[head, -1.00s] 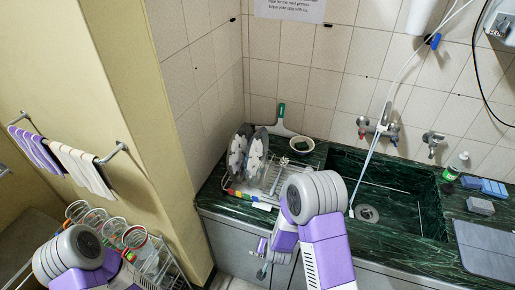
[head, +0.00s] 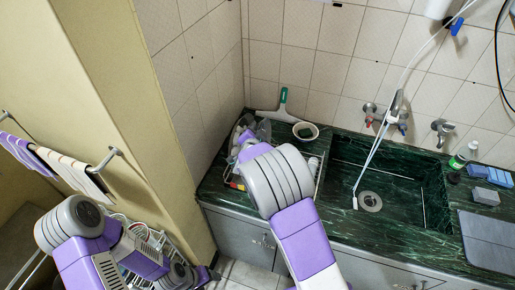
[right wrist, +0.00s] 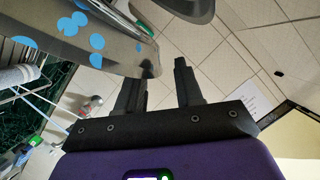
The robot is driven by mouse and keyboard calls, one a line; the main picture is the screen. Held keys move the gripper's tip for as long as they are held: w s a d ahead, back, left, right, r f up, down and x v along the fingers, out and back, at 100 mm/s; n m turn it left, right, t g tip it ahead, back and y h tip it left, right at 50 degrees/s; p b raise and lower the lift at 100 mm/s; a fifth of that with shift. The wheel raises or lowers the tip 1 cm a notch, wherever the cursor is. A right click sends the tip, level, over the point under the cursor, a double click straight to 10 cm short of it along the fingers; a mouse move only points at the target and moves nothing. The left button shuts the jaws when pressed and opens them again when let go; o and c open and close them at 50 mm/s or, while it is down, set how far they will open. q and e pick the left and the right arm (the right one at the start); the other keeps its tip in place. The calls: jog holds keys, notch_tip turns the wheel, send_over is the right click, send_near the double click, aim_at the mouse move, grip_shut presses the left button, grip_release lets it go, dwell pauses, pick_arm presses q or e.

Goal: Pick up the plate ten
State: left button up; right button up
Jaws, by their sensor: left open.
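Grey plates with a spotted pattern stand in the dish rack in the head view, mostly hidden behind my right arm; part of a plate (head: 246,137) shows at its left edge. In the right wrist view a plate (right wrist: 80,42) with blue dots is at upper left, and a second grey rim (right wrist: 182,8) shows at the top. I cannot tell which is plate ten. My right gripper (right wrist: 156,76) is open, with nothing visibly held between its fingers; the plate's edge is beside the left finger. My left gripper (head: 206,275) is low at the left, away from the plates.
A small bowl (head: 305,131) and a green-handled squeegee (head: 283,108) are behind the rack. The sink (head: 400,180) lies to the right, with a hanging hose.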

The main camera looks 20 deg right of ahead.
aim_at(258, 127)
jog(key=shift+x, duration=1.55)
jog(key=shift+f, duration=0.1)
jog(key=shift+c, duration=0.3)
grip_shut()
